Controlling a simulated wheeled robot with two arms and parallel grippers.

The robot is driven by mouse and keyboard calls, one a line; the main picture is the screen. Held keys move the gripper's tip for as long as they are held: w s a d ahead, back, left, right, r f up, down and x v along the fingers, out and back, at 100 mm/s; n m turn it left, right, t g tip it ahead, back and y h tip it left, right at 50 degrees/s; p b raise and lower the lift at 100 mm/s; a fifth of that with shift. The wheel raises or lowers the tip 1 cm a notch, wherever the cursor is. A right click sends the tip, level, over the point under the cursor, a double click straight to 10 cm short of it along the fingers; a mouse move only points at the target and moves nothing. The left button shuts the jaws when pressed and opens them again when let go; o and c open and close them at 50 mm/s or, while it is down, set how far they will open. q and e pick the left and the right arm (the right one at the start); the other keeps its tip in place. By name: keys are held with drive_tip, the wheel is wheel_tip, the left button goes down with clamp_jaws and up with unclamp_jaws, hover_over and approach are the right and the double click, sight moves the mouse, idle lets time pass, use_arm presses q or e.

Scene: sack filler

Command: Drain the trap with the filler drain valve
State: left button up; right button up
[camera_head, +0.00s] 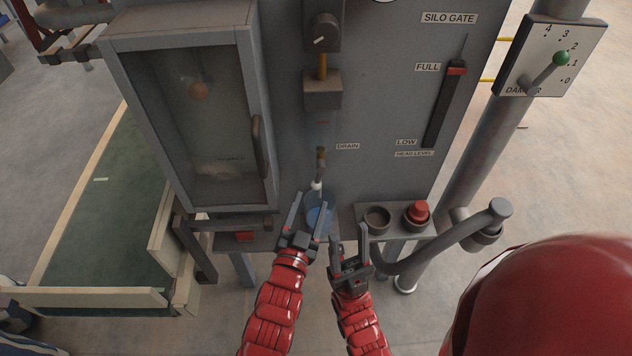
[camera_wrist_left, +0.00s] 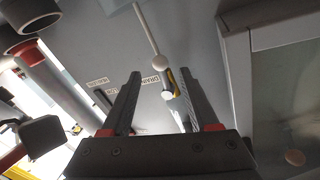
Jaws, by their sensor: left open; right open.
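The filler drain valve (camera_head: 321,156) is a small brass fitting beside the DRAIN label, low on the grey panel. A pale ball knob (camera_head: 316,185) shows just below it. The trap (camera_head: 320,125) appears as a faint clear body above the valve. My left gripper (camera_head: 312,201) is open just below the knob, its fingers pointing up towards it; no contact is visible. In the left wrist view, the brass valve (camera_wrist_left: 171,78) and a pale round end lie between or beyond the open fingers (camera_wrist_left: 157,85). My right gripper (camera_head: 349,235) is open and empty, lower and to the right.
A blue container (camera_head: 318,216) sits under the valve, partly hidden by my left gripper. A glazed cabinet (camera_head: 122,60) with a dark handle stands close at left.

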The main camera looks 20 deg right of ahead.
sight(315, 188)
use_arm(q)
drive_tip(key=x, duration=0.6)
drive_tip(key=shift+w+d, duration=0.2)
drive_tip(key=shift+w, duration=0.15)
clamp_jaws()
idle(1.1)
